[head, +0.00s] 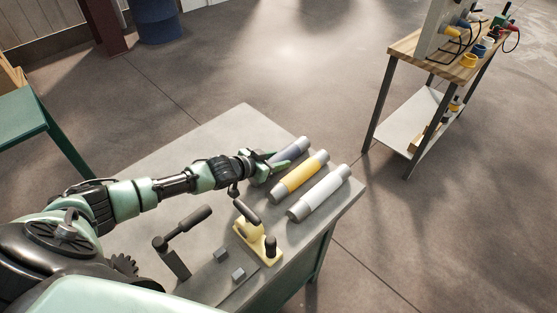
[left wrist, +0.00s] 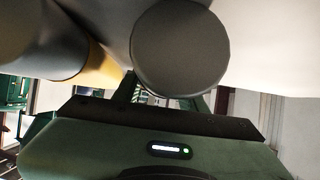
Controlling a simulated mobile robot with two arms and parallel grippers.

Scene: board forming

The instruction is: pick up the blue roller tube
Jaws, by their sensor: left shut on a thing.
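The blue roller tube (head: 291,149), blue-grey with grey ends, is the farthest of three tubes in a row on the grey table. My left gripper (head: 262,165) is shut on it near its left end, which the fingers partly hide. In the left wrist view the round dark grey end of the blue roller tube (left wrist: 180,48) fills the top middle, above the green gripper body. I cannot tell whether it touches the table. My right gripper is not in view.
A yellow tube (head: 300,177) and a white tube (head: 320,193) lie close beside it. A yellow toggle clamp (head: 250,236), a dark lever (head: 183,231) and small grey blocks (head: 221,255) are nearer. The grey table (head: 240,122) is bare beyond the arm. A shelf bench (head: 402,46) stands apart at right.

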